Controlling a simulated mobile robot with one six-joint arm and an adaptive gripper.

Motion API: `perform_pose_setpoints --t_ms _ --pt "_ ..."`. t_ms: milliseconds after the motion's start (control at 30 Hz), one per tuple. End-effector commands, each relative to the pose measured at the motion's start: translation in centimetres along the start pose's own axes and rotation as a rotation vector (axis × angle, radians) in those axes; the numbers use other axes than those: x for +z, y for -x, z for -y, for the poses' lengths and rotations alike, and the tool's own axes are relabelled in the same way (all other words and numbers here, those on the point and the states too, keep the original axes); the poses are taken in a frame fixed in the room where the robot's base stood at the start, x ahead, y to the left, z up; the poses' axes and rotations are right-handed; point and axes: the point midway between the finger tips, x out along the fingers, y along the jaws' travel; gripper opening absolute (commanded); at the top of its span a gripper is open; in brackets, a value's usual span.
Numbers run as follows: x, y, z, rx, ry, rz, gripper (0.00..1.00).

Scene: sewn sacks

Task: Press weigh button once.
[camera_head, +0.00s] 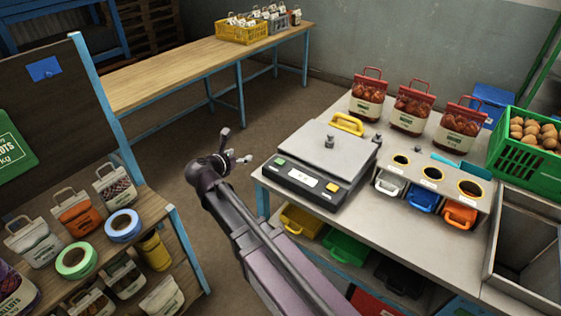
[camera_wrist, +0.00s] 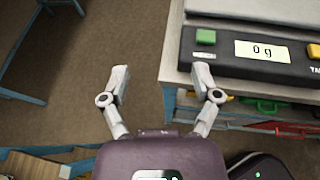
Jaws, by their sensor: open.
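The weighing scale (camera_head: 322,160) stands on the grey bench, with a dark front panel and a small metal weight-like knob (camera_head: 329,141) on its pale top. A green button (camera_head: 280,161) is at the panel's left, and a yellow button (camera_head: 333,187) is at its right, beyond the display (camera_head: 303,178). In the wrist view the display (camera_wrist: 262,51) reads 0 g, between the green button (camera_wrist: 205,37) and the yellow button (camera_wrist: 314,51), whose cut-off label starts "TA". My gripper (camera_wrist: 162,75) is open and empty, left of the scale, apart from both buttons.
A holder with several coloured-handled tools (camera_head: 422,184) stands right of the scale. Red-topped sacks (camera_head: 411,107) stand behind it, and a green crate (camera_head: 518,151) is at the right. The bench's left edge is near my gripper. Open floor lies left of it.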

Motion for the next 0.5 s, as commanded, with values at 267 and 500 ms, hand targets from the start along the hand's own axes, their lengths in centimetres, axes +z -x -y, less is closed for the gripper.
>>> perform_pose_setpoints --t_ms 267,500 --pt "0.00 0.00 -0.01 0.000 0.000 0.000 0.03" --pt "0.00 0.01 -0.01 0.000 0.000 0.000 0.00"
